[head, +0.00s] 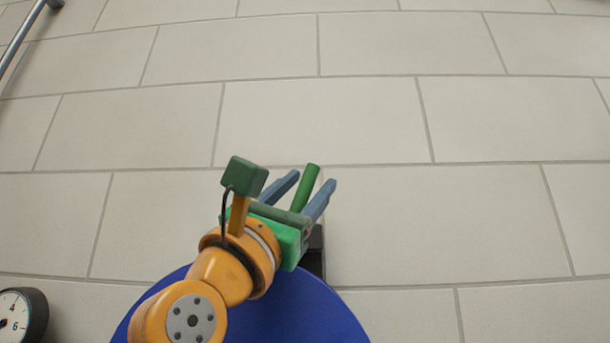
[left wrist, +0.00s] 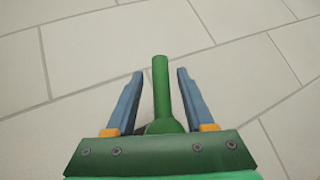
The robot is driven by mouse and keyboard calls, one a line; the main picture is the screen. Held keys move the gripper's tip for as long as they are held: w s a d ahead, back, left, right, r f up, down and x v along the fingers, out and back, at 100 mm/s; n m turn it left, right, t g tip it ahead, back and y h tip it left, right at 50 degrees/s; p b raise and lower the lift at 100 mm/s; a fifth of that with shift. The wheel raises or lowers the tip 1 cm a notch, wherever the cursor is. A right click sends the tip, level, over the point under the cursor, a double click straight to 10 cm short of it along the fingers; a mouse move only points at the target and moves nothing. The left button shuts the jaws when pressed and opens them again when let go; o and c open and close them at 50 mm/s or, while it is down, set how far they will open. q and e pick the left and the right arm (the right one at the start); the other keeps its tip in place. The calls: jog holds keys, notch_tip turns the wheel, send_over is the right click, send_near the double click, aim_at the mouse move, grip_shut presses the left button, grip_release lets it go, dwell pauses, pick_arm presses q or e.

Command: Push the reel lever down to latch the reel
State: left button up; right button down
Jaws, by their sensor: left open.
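A green rod, which looks like the reel lever (head: 306,186), stands between the two fingers of my left gripper (head: 308,187). In the left wrist view the lever (left wrist: 161,85) runs up the middle between the fingers of my left gripper (left wrist: 160,73), thicker at its lower end. The blue-grey fingers are open, with a visible gap on each side of the lever. The lever's lower end is hidden behind the gripper body. The reel and any latch cannot be made out. My right gripper is not in view.
A dark block (head: 317,252) shows partly behind my gripper. A blue rounded surface (head: 335,320) lies below my arm. A dial gauge (head: 20,314) is at the lower left, and a metal bar (head: 25,40) at the upper left. The light tiled floor (head: 480,210) is otherwise clear.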

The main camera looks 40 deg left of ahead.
pick_arm(q)
jog(key=shift+s+d, duration=0.2)
jog(key=shift+s, duration=0.05)
grip_shut()
jog(key=shift+r, duration=0.1)
dwell(1.0)
